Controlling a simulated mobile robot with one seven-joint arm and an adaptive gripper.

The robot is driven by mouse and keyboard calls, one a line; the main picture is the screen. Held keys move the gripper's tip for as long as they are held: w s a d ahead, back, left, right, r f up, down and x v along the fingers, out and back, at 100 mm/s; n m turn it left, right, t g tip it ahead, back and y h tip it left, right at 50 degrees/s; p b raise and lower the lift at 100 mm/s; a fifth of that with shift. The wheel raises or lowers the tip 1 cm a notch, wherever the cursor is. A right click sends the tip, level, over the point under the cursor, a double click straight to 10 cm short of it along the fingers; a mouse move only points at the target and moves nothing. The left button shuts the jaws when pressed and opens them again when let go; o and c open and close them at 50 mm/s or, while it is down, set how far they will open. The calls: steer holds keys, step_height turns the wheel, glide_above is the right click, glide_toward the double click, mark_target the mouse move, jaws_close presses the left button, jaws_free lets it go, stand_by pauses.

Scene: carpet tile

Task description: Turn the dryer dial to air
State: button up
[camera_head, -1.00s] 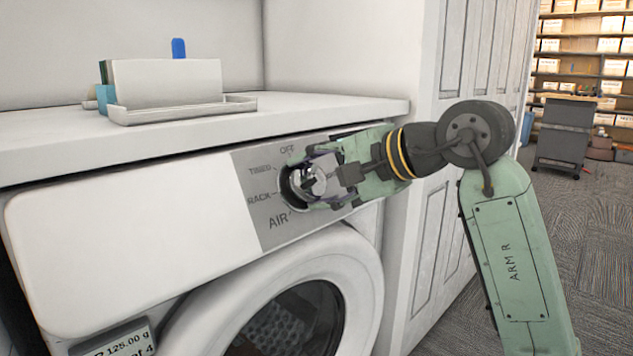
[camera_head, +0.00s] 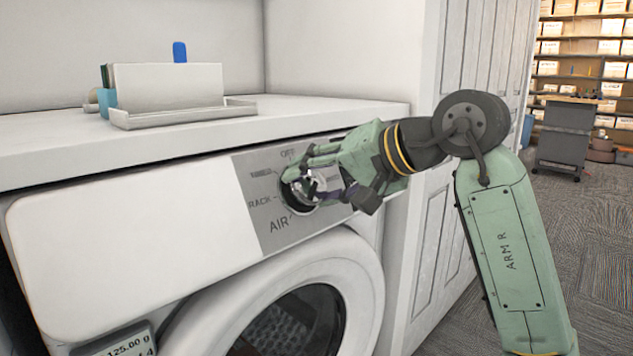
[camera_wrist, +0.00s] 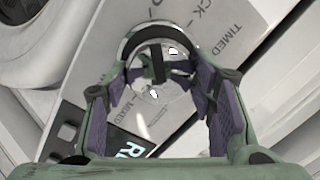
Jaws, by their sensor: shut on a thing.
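The dryer dial (camera_head: 299,195) is a round silver knob with a dark ring on the grey panel of the white dryer. It also shows in the wrist view (camera_wrist: 150,90). My gripper (camera_head: 304,178) is shut on the dial, with its purple-padded fingers on both sides of the knob in the wrist view (camera_wrist: 160,72). The AIR label (camera_head: 279,224) is at the dial's lower left, RACK is to its left and OFF above it.
A countertop (camera_head: 60,145) overhangs just above the panel, holding a white tray (camera_head: 180,115) with cards and a blue item. The round dryer door (camera_head: 270,290) bulges out below. A white panelled cabinet (camera_head: 440,150) stands close on the right.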

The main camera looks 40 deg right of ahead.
stand_by(0.3)
steer(key=o, duration=1.1)
steer(key=shift+o, duration=0.2)
steer(key=v, duration=1.2)
